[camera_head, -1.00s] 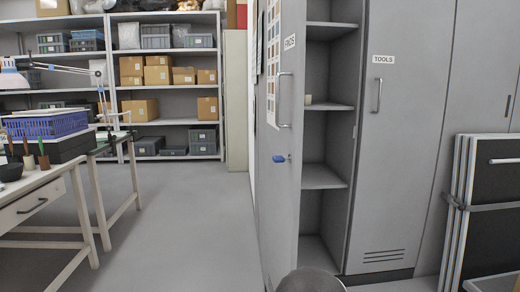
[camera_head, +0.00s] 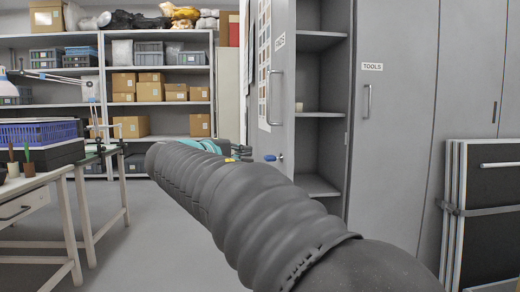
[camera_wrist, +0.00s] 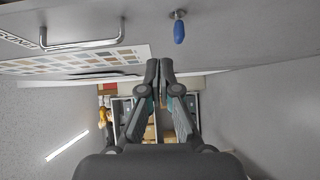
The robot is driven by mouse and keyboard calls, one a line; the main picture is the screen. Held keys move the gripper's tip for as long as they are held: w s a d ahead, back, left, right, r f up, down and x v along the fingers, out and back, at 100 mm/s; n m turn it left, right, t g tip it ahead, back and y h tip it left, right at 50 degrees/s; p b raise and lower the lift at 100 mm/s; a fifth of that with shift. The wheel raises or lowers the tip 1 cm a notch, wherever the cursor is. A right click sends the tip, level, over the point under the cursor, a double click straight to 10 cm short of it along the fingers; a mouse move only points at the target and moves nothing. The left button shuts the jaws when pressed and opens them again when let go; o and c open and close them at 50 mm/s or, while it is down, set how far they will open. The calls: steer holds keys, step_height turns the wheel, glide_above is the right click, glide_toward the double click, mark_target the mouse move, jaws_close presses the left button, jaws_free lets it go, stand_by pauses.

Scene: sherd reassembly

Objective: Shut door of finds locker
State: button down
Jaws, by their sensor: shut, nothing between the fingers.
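The grey finds locker door (camera_head: 284,85) stands open in the head view, swung out towards me, with its FINDS label, bar handle (camera_head: 275,98) and a key with a blue fob (camera_head: 271,157). The open locker's shelves (camera_head: 318,114) show to its right. In the wrist view the door face (camera_wrist: 225,25) spans the top, with the handle (camera_wrist: 75,45) and blue fob (camera_wrist: 179,30). My gripper (camera_wrist: 159,68) is shut and empty, its tips close to the door face; I cannot tell if they touch. My arm mostly hides the gripper in the head view.
The closed TOOLS locker (camera_head: 388,130) adjoins on the right, with folded panels (camera_head: 487,210) leaning beside it. Shelving (camera_head: 160,90) with boxes stands at the back left. A worktable (camera_head: 45,195) stands at the left; the floor between is clear.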

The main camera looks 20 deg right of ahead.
steer(key=w+r, duration=0.1)
glide_toward(282, 141)
steer(key=w, duration=0.4)
steer(key=shift+h, duration=0.3)
steer(key=d, duration=0.4)
steer(key=shift+s+d+f, duration=0.1)
steer(key=shift+f, duration=0.05)
steer(key=shift+d, duration=0.5)
steer(key=shift+s+d, duration=0.1)
